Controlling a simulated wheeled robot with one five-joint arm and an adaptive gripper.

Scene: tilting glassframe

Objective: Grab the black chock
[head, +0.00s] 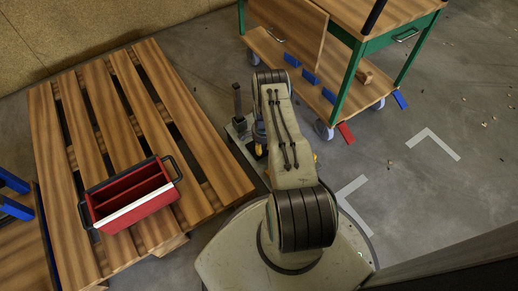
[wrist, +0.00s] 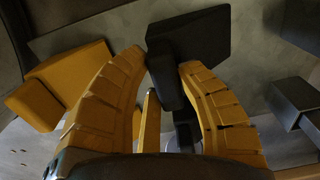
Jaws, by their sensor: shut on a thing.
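The black chock (wrist: 200,42) is a dark, angular block at the upper middle of the wrist view. My gripper (wrist: 164,64) has two curved yellow ribbed fingers, shut on the black chock with their tips on either side of its near end. A dark, narrow part runs down between the fingers. In the head view my arm hides most of the gripper, and I cannot make out the chock there.
A yellow block (wrist: 75,75) lies left of the fingers. A grey metal block (wrist: 295,98) is at the right. A wooden pallet (head: 205,150) bears a red toolbox (head: 130,212). A green-framed workbench (head: 349,80) on casters stands beyond my arm. Floor at the right is mostly clear.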

